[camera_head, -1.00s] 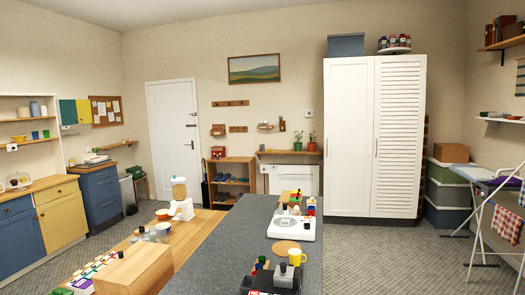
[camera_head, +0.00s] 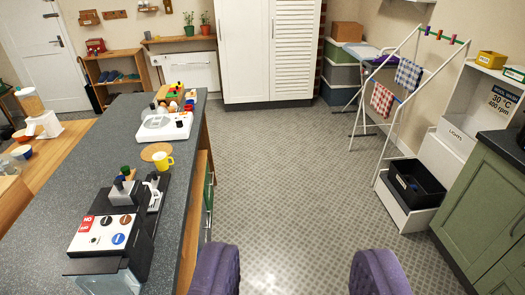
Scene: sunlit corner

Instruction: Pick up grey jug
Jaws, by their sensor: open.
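I cannot make out a grey jug for certain in this view. The two purple fingers of my gripper (camera_head: 297,272) stand wide apart at the bottom edge, with nothing between them and patterned floor behind.
A drying rack (camera_head: 402,120), a black crate (camera_head: 417,184) and a green cabinet (camera_head: 490,205) line the right.

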